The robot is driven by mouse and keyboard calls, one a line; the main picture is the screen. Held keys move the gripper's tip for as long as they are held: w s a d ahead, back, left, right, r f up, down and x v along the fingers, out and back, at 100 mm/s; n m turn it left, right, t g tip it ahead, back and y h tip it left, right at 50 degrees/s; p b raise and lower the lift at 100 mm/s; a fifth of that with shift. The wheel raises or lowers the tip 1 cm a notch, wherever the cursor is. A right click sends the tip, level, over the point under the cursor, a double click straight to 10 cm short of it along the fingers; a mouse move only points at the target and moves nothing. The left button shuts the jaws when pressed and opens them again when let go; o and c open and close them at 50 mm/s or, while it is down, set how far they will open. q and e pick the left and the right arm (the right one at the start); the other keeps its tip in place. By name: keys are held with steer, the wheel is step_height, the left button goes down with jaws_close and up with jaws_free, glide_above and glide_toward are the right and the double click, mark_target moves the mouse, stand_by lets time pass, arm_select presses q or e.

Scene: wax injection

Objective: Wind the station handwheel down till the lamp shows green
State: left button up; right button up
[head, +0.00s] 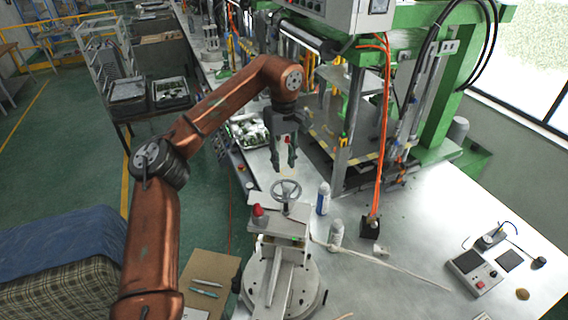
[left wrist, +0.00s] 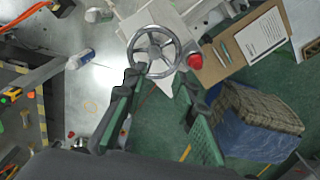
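The handwheel (head: 286,189) is a grey spoked ring on top of the pale metal station (head: 283,222), which stands on a round base. In the left wrist view the handwheel (left wrist: 134,42) lies just beyond my fingertips. A red dome, which looks like the lamp (head: 258,211), sits left of the wheel; it also shows in the left wrist view (left wrist: 194,60). A tiny green spot (head: 296,239) shows on the station's front. My left gripper (head: 284,168) points down above the wheel, its fingers apart and empty; it also shows in the left wrist view (left wrist: 163,82). My right gripper is out of view.
Two white bottles (head: 323,199) (head: 336,235) stand close right of the station on the metal table (head: 420,230). A black block (head: 370,227) with orange cables stands further right. A green-framed press (head: 440,110) rises behind. Cardboard with pens (head: 212,270) lies left of the station.

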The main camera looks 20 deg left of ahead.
mark_target(286, 190)
arm_select(q)
step_height(286, 190, down, 11)
steer(key=m+t+b, duration=0.1)
steer(key=m+b, duration=0.1)
steer(key=m, duration=0.2)
steer(key=m+t+b, duration=0.2)
steer(key=m, duration=0.2)
steer(key=m+t+b, duration=0.1)
steer(key=m, duration=0.3)
steer(key=shift+h+b, duration=0.4)
steer(key=shift+w+d+f+t, duration=0.15)
steer(key=shift+f+t, duration=0.15)
steer(key=shift+f, duration=0.15)
steer(key=shift+c, duration=0.2)
jaws_close()
